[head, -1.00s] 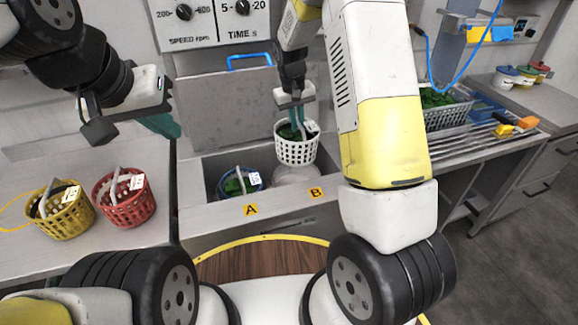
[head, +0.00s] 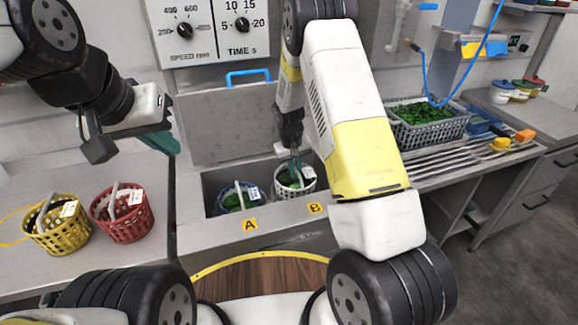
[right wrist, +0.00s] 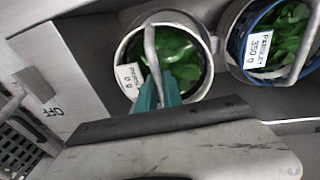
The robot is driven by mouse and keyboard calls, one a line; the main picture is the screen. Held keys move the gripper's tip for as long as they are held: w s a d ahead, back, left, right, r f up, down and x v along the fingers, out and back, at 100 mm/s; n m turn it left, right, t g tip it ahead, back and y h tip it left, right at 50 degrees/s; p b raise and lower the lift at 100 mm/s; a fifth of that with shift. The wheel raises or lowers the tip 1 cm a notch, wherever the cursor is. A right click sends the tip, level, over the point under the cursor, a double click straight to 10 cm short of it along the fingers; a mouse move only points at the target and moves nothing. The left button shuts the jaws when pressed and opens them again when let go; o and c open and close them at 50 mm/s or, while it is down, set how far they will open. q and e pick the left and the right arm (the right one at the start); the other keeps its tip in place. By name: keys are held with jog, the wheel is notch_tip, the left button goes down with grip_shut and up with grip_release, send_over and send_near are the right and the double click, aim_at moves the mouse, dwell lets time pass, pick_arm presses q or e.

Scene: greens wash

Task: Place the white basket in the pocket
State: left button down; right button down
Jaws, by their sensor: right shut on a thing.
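The white basket (head: 291,190), holding greens, sits low in the sunken well behind label B (head: 316,208). In the right wrist view the white basket (right wrist: 121,62) shows its upright handle, a tag and dark green leaves. My right gripper (right wrist: 160,92) is shut on the handle. It also shows in the head view (head: 294,166), above the basket. Whether the basket's bottom rests in the pocket is hidden. My left gripper (head: 160,142) hangs away at the left with nothing seen in it; its finger gap is unclear.
A blue basket of greens (head: 227,204) stands in the well behind label A (head: 249,225), close beside the white one. Yellow (head: 62,235) and red (head: 123,228) baskets stand on the left counter. A grey crate of greens (head: 432,128) is at the right.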

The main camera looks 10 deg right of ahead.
jog(key=shift+f, duration=1.95)
jog(key=c, duration=1.5)
grip_release()
jog(key=shift+f, duration=0.1)
jog(key=s+r+t+y, duration=0.1)
jog(key=s+r, duration=0.3)
jog(key=r, duration=0.6)
jog(key=s+r+m+y, duration=0.1)
jog(key=s+r, duration=0.3)
jog(key=r, duration=0.6)
jog(key=s+r+t, duration=0.1)
jog(key=s+r, duration=0.3)
jog(key=r, duration=0.6)
jog(key=s+r+t, duration=0.1)
jog(key=s+r, duration=0.1)
jog(key=s, duration=0.4)
jog(key=s+d+r+t+y, duration=0.1)
jog(key=s+r, duration=0.2)
jog(key=s, duration=0.3)
jog(key=s+r, duration=0.3)
jog(key=s, duration=0.4)
jog(key=shift+d+m+t+y, duration=0.15)
jog(key=shift+m+t+y, duration=0.15)
jog(key=shift+t, duration=0.1)
